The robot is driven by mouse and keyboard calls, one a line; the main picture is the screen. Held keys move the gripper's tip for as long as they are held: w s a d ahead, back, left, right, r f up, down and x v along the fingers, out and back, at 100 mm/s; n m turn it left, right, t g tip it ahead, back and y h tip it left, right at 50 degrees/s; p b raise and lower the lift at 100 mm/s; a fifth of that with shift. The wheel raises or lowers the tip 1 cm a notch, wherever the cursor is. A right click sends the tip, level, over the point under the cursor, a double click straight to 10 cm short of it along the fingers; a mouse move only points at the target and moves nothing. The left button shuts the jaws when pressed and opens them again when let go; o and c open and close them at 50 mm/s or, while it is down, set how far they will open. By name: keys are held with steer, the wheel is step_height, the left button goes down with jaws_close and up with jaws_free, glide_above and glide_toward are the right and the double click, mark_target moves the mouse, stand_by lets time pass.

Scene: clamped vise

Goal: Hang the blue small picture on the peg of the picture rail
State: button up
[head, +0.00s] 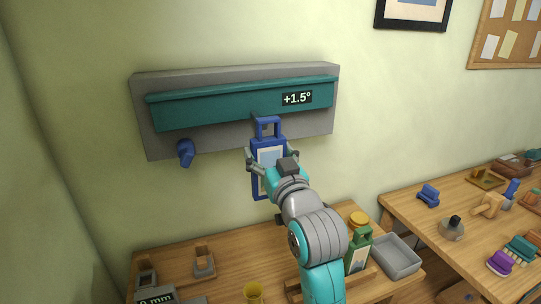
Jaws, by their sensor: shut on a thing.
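The blue small picture (257,186) hangs upright in my gripper (271,160), in front of the right half of the picture rail. It has a blue frame, a pale middle and a square loop on top. My gripper is shut on its sides and hides part of its front. The picture rail (215,106) is a teal bar on a grey wall board. A blue peg (185,152) sticks out below it at the left, apart from the picture. A small dark part shows at the loop's top; I cannot tell whether it is a peg or whether the loop is around it.
A display reading +1.5° (297,98) sits on the rail. A second table (405,208) at right holds several objects. The wall left of the board is bare.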

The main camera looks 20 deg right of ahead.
steer(key=w+f, duration=0.1)
steer(key=w, duration=0.5)
steer(key=shift+w, duration=0.25)
stand_by(0.6)
steer(key=shift+f, duration=0.1)
stand_by(0.5)
steer(key=o, duration=1.3)
